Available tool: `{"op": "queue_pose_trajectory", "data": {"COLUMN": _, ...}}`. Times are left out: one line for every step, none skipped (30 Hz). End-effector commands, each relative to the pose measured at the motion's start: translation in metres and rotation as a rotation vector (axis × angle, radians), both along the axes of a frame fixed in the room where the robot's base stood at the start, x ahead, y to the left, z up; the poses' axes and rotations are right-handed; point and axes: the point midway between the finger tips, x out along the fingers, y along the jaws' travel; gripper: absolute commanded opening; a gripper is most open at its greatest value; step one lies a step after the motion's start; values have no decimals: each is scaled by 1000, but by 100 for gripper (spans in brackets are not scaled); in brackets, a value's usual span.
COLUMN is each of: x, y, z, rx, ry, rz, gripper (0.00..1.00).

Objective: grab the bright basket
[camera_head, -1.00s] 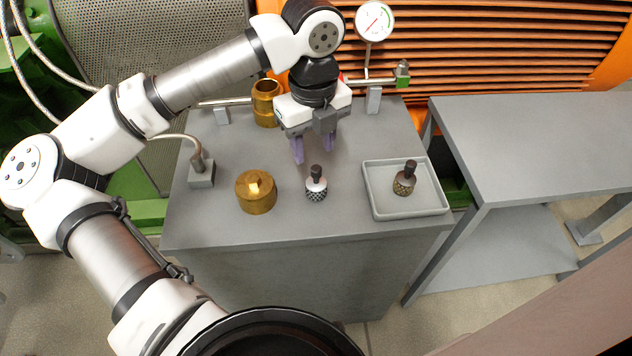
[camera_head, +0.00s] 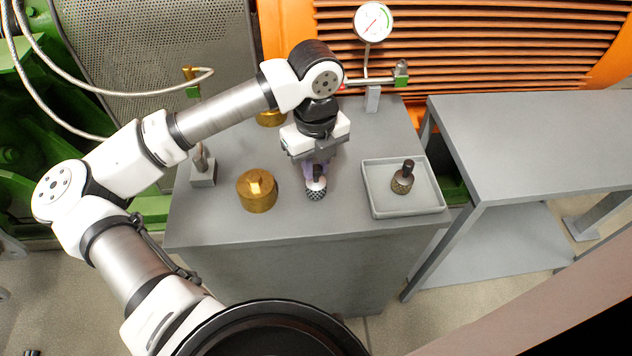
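The bright basket (camera_head: 316,189) is a small whitish piece with a dark checkered lower part and a dark knob on top. It stands upright on the grey cabinet top (camera_head: 236,224), left of the tray. My gripper (camera_head: 318,168) points down right at its knob, with the purple fingers partly behind and beside it. I cannot tell whether the fingers touch the knob or have shut on it. A similar but duller, brassy basket (camera_head: 402,184) with a dark knob stands in the grey tray (camera_head: 409,213).
A brass cap (camera_head: 257,192) stands close to the left of the bright basket. A brass fitting (camera_head: 271,118) is partly hidden behind my arm. A gauge (camera_head: 373,22) and pipe stand at the back. A grey table (camera_head: 535,145) is at the right.

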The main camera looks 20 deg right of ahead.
Motion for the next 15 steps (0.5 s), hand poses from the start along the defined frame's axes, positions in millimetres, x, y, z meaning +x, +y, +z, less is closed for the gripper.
{"op": "queue_pose_trajectory", "data": {"x": 0, "y": 0, "z": 0, "rx": 0, "ry": 0, "rz": 0, "gripper": 13}}
{"op": "queue_pose_trajectory", "data": {"x": 0, "y": 0, "z": 0, "rx": 0, "ry": 0, "rz": 0, "gripper": 9}}
{"op": "queue_pose_trajectory", "data": {"x": 0, "y": 0, "z": 0, "rx": 0, "ry": 0, "rz": 0, "gripper": 3}}
{"op": "queue_pose_trajectory", "data": {"x": 0, "y": 0, "z": 0, "rx": 0, "ry": 0, "rz": 0, "gripper": 0}}
{"op": "queue_pose_trajectory", "data": {"x": 0, "y": 0, "z": 0, "rx": 0, "ry": 0, "rz": 0, "gripper": 0}}
{"op": "queue_pose_trajectory", "data": {"x": 0, "y": 0, "z": 0, "rx": 0, "ry": 0, "rz": 0, "gripper": 0}}
{"op": "queue_pose_trajectory", "data": {"x": 0, "y": 0, "z": 0, "rx": 0, "ry": 0, "rz": 0, "gripper": 0}}
{"op": "queue_pose_trajectory", "data": {"x": 0, "y": 0, "z": 0, "rx": 0, "ry": 0, "rz": 0, "gripper": 0}}
{"op": "queue_pose_trajectory", "data": {"x": 0, "y": 0, "z": 0, "rx": 0, "ry": 0, "rz": 0, "gripper": 0}}
{"op": "queue_pose_trajectory", "data": {"x": 0, "y": 0, "z": 0, "rx": 0, "ry": 0, "rz": 0, "gripper": 0}}
{"op": "queue_pose_trajectory", "data": {"x": 0, "y": 0, "z": 0, "rx": 0, "ry": 0, "rz": 0, "gripper": 0}}
{"op": "queue_pose_trajectory", "data": {"x": 0, "y": 0, "z": 0, "rx": 0, "ry": 0, "rz": 0, "gripper": 0}}
{"op": "queue_pose_trajectory", "data": {"x": 0, "y": 0, "z": 0, "rx": 0, "ry": 0, "rz": 0, "gripper": 0}}
{"op": "queue_pose_trajectory", "data": {"x": 0, "y": 0, "z": 1, "rx": 0, "ry": 0, "rz": 0, "gripper": 0}}
{"op": "queue_pose_trajectory", "data": {"x": 0, "y": 0, "z": 2, "rx": 0, "ry": -1, "rz": 0, "gripper": 0}}
